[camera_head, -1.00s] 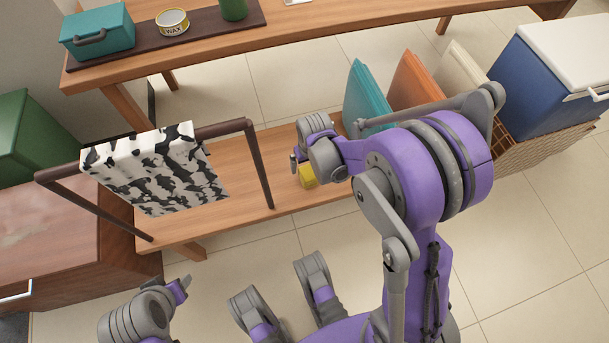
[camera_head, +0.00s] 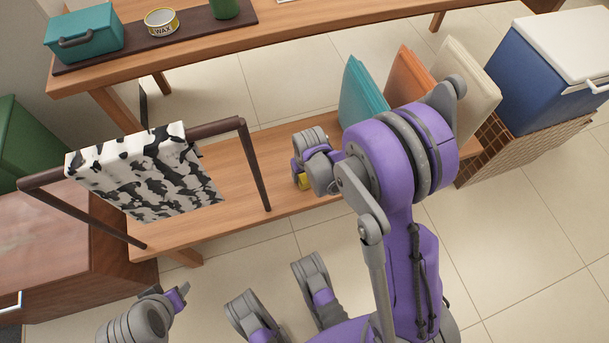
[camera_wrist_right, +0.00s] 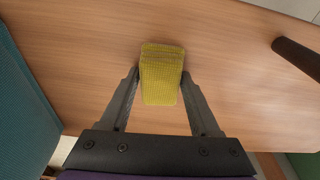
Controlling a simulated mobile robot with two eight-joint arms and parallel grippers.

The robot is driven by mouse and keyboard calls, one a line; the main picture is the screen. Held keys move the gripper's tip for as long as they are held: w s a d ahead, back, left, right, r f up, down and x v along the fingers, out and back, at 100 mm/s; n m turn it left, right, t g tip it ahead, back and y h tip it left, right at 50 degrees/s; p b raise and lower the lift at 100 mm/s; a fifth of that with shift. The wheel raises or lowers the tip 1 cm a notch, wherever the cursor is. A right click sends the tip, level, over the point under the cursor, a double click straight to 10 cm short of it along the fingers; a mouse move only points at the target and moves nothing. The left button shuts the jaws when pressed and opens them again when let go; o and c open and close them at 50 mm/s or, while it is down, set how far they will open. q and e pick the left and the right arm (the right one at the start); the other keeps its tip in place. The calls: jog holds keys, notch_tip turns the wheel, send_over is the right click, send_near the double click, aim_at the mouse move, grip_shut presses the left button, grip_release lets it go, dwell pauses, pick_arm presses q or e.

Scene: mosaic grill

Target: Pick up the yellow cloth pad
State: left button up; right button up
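The yellow cloth pad (camera_wrist_right: 161,80) is a small ribbed block on the wooden bench, at the middle of the right wrist view. My right gripper (camera_wrist_right: 160,76) is open, with one finger on each side of the pad. The fingertips are very close to the pad's sides; I cannot tell whether they touch.
The bench (camera_head: 235,220) has free wood left of the pad. A rack (camera_head: 257,175) with a black-and-white cloth (camera_head: 150,180) stands there. Teal (camera_head: 362,95), orange (camera_head: 412,78) and cream (camera_head: 465,85) panels stand to the right. A blue cooler (camera_head: 540,85) is farther right.

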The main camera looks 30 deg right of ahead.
jog(key=c, duration=0.8)
notch_tip(320, 180, up, 10)
jog(key=p, duration=0.3)
jog(key=shift+p, duration=0.3)
